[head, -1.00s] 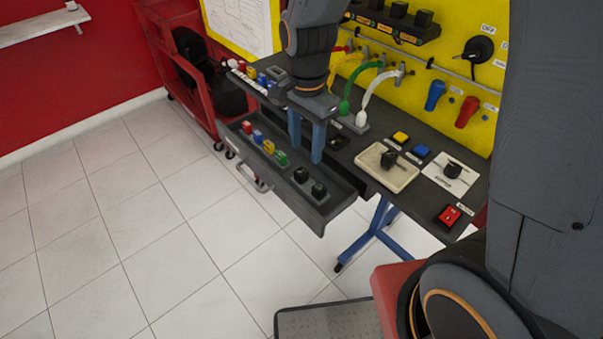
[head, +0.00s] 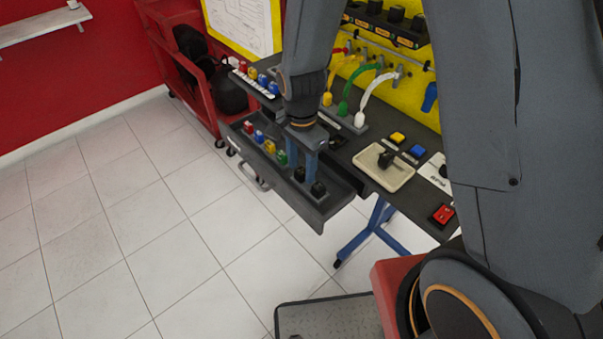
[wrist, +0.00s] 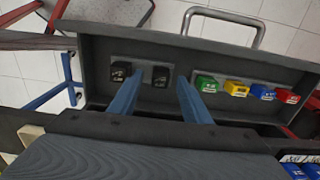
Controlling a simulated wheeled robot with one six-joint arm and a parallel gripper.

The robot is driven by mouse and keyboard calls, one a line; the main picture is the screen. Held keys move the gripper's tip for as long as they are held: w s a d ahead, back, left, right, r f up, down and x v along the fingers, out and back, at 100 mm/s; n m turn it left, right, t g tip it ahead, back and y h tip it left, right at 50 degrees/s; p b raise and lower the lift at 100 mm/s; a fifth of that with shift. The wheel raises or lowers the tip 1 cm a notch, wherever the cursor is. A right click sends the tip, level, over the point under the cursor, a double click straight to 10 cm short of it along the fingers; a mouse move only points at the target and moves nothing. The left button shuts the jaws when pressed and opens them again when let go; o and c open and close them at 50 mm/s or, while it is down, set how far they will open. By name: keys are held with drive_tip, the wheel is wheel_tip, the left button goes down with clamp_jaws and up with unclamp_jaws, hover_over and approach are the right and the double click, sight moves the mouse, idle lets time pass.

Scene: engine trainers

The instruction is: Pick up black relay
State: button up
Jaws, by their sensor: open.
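Two black relays stand side by side at one end of the open drawer (head: 335,200); one black relay (head: 318,188) is nearer the drawer's end, the other black relay (head: 299,174) is partly hidden by a finger. My gripper (head: 303,168) points down over them with its two blue fingers apart and empty. In the wrist view one relay (wrist: 160,77) shows between the fingers, beyond their tips, and the other relay (wrist: 119,72) is beside the left finger. I cannot tell the exact height of the fingertips above the relays.
Green (wrist: 206,83), yellow (wrist: 237,88), blue (wrist: 262,92) and red (wrist: 287,96) relays stand in the same drawer. A cream tray (head: 401,179) with a black block (head: 386,158) is on the tabletop. The drawer handle (head: 252,180) juts over clear floor.

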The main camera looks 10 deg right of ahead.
drive_tip(key=shift+f, duration=0.1)
clamp_jaws()
idle(0.3)
